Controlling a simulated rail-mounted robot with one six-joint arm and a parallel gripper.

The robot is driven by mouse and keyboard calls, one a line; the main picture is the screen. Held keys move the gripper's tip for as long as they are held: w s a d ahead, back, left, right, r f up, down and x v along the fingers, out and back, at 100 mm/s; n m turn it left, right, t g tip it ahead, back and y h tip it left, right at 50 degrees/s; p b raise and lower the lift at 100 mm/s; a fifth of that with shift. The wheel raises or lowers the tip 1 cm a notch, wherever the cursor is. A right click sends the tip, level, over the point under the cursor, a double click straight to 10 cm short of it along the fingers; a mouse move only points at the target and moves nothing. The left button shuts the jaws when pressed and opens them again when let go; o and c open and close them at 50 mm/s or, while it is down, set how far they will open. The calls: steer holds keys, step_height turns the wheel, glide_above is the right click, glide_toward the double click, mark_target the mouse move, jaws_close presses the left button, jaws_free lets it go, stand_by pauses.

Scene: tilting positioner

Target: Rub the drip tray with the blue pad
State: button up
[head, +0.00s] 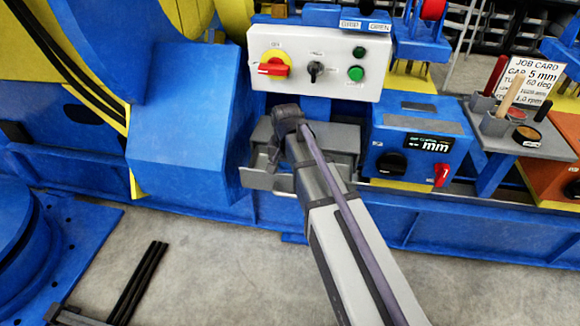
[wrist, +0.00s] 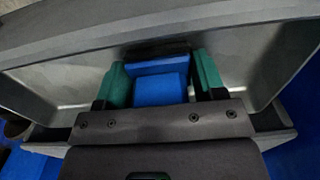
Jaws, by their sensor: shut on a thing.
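The drip tray is a grey metal open trough (head: 262,179) under the white control panel in the head view. In the wrist view its bare inside (wrist: 245,65) fills much of the picture. My gripper (wrist: 163,75), with green-sided fingers, is shut on the blue pad (wrist: 160,88), a bright blue block with a darker edge at its far end. The pad is over the inside of the tray; I cannot tell whether it touches the tray floor. In the head view my arm hides the gripper, the pad and the middle of the tray.
A white panel (head: 318,62) with a red-yellow switch, a knob and green buttons stands above the tray. A large blue housing (head: 185,125) is on the left. A small tool shelf (head: 510,135) is farther right.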

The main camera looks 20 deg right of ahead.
steer(key=shift+r+p, duration=3)
step_height(320, 180, up, 3)
steer(key=p, duration=0.3)
steer(key=shift+r, duration=0.15)
